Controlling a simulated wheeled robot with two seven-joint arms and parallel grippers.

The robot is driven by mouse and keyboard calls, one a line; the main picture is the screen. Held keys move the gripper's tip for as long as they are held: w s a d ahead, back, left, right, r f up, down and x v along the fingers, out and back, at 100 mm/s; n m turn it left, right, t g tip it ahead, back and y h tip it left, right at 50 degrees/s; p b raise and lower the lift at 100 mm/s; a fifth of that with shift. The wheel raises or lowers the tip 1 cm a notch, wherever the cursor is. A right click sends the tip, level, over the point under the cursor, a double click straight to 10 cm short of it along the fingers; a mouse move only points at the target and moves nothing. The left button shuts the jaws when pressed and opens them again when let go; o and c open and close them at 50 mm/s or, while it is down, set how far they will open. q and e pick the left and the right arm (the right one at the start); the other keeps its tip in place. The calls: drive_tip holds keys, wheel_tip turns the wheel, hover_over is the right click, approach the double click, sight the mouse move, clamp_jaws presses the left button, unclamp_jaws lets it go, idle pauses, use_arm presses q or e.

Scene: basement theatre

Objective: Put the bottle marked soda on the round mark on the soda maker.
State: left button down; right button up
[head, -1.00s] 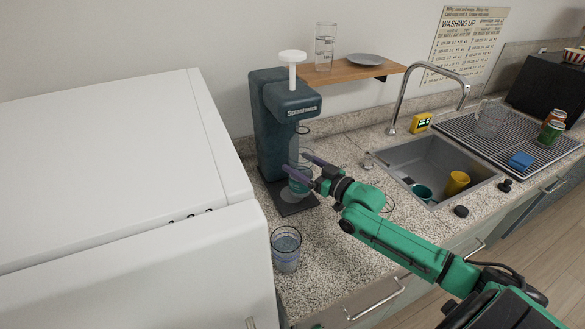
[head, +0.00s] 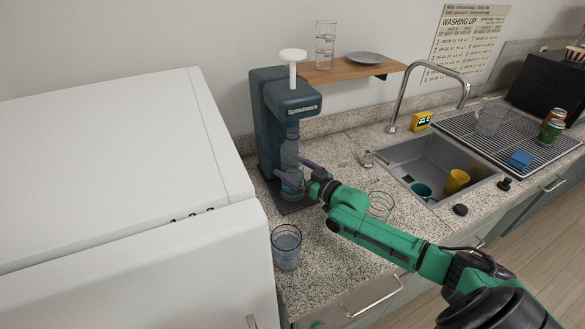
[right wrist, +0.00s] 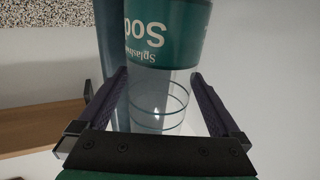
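The soda bottle (head: 291,152), clear above with a teal label, stands upright on the base of the dark teal soda maker (head: 266,115), under its head. The round mark is hidden beneath it. In the right wrist view the bottle's label (right wrist: 165,35) reads "Soda", upside down, with a clear ringed part (right wrist: 160,105) between my fingers. My right gripper (head: 298,172) reaches in from the right, one finger each side of the bottle. It also shows in the right wrist view (right wrist: 159,75), open, with gaps beside the bottle. My left gripper is out of view.
A glass (head: 286,247) stands on the counter in front of the soda maker. A clear ringed vessel (head: 381,206) stands right of my wrist. A shelf (head: 345,72) is behind, the sink (head: 425,150) to the right, and a white appliance (head: 120,170) crowds the left.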

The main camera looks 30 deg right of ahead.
sight(301, 172)
drive_tip(key=shift+r, duration=0.25)
drive_tip(key=shift+s+d+f, duration=0.15)
drive_tip(key=shift+s, duration=0.05)
drive_tip(key=shift+v, duration=3.55)
